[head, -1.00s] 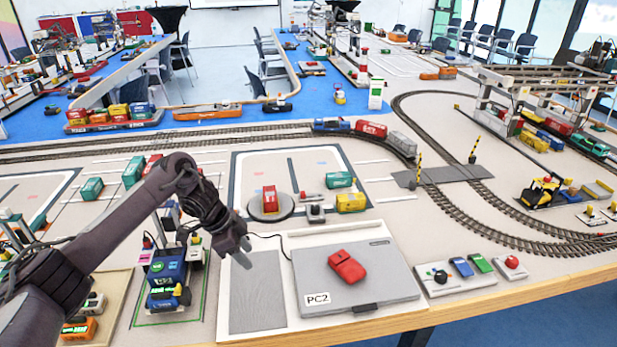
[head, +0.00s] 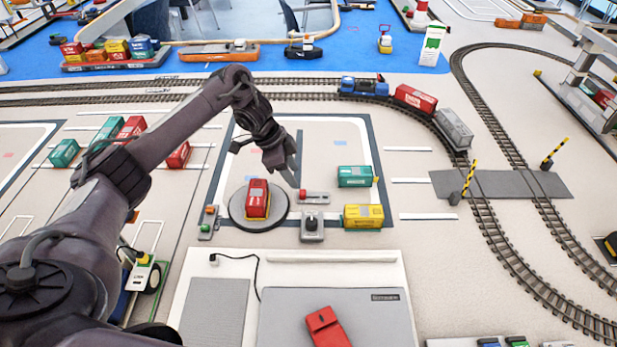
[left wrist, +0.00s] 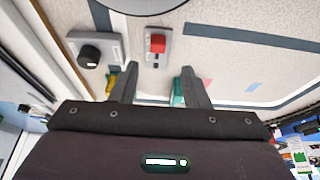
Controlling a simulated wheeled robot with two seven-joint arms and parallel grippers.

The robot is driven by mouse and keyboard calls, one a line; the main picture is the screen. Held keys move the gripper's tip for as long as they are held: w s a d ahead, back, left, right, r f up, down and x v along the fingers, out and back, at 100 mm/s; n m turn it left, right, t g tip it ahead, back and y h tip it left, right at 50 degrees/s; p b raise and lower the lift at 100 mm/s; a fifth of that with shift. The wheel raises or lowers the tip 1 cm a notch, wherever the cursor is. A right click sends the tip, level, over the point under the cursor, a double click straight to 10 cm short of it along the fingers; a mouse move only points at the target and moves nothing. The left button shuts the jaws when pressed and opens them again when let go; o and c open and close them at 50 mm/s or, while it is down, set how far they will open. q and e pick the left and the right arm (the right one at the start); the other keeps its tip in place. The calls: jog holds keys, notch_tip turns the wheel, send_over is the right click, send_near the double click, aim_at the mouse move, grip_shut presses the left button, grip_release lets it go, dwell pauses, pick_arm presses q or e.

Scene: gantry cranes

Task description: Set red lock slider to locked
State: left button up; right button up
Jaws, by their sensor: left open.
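The red lock slider (head: 315,196) is a small grey plate with a red knob, lying in the dark-bordered area beside the turntable. In the left wrist view its red knob (left wrist: 157,43) sits near the upper end of the plate, with a dark slot below it. My left gripper (head: 293,180) points down just above and behind the slider. In the left wrist view the left gripper (left wrist: 158,80) has its two fingers apart, with nothing between them, and the slider appears ahead of the gap. I cannot see any contact with the knob. My right gripper is not in view.
A grey plate with a black knob (head: 312,226) lies close in front of the slider. A turntable (head: 236,214) carrying a red wagon (head: 257,197) is to the left. Green (head: 355,176) and yellow (head: 363,216) containers stand to the right. A grey panel (head: 375,318) is nearer me.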

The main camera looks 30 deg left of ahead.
aim_at(303, 192)
pick_arm(q)
jog(key=x, duration=0.6)
jog(key=shift+s+d+f, duration=0.1)
jog(key=shift+d+f, duration=0.15)
jog(key=shift+f, duration=0.15)
grip_shut()
